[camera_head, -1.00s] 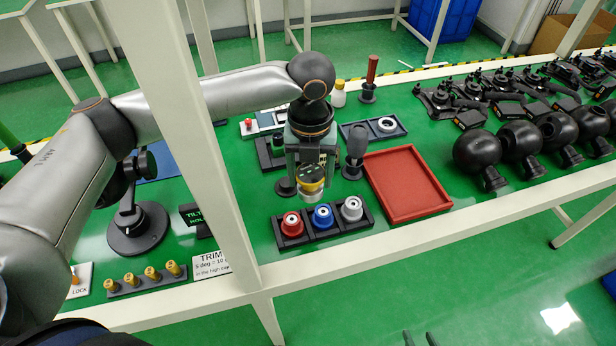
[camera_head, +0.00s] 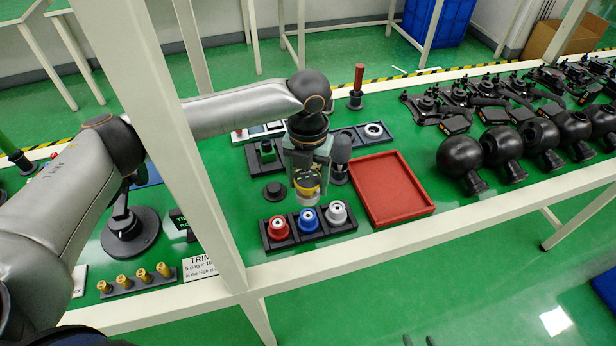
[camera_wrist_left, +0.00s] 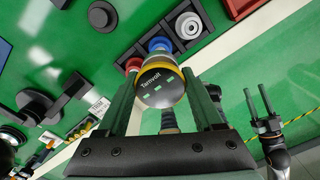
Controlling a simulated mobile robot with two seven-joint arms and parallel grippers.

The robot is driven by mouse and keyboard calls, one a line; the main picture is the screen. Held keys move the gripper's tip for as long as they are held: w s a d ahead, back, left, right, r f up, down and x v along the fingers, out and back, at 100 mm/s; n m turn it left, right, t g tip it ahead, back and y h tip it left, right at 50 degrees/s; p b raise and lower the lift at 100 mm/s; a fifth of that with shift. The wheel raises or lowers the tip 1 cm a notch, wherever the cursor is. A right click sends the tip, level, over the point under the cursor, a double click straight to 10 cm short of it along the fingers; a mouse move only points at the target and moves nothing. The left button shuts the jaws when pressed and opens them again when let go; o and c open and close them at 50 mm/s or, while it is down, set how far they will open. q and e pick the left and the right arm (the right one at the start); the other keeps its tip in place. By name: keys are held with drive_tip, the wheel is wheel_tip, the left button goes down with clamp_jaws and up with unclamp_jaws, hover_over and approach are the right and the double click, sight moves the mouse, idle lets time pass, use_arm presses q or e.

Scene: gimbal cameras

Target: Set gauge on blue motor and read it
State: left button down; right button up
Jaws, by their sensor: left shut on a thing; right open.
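My left gripper (camera_head: 307,190) is shut on a round gauge (camera_head: 306,178) with a dark face and a yellow band. A red motor (camera_head: 279,228) and a grey motor (camera_head: 337,213) sit on either side. My right gripper (camera_wrist_left: 258,96) is open and empty, away from the table; its tips show at the head view's bottom edge (camera_head: 420,340).
A red tray (camera_head: 430,208) lies right of the motors. A dark upright object (camera_head: 340,158) stands close behind my left gripper. A white post (camera_head: 185,140) crosses in front of the left arm. Several brass pieces (camera_head: 142,275) stand at the front left.

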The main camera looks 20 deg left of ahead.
use_arm(q)
drive_tip(key=shift+r+p, duration=0.25)
drive_tip(key=shift+p, duration=0.15)
drive_tip(key=shift+f+b, duration=1.35)
drive_tip(key=shift+f, duration=1.75)
use_arm(e)
drive_tip(key=shift+f, duration=0.7)
drive_tip(key=shift+r, duration=0.2)
use_arm(q)
drive_tip(key=shift+p, duration=0.5)
use_arm(e)
drive_tip(key=shift+r, duration=0.3)
drive_tip(key=shift+r, duration=0.2)
use_arm(q)
drive_tip(key=shift+p, duration=0.45)
use_arm(e)
drive_tip(key=shift+r, duration=0.3)
drive_tip(key=shift+r, duration=0.1)
use_arm(q)
drive_tip(key=shift+p, duration=0.4)
use_arm(e)
drive_tip(key=shift+r, duration=0.3)
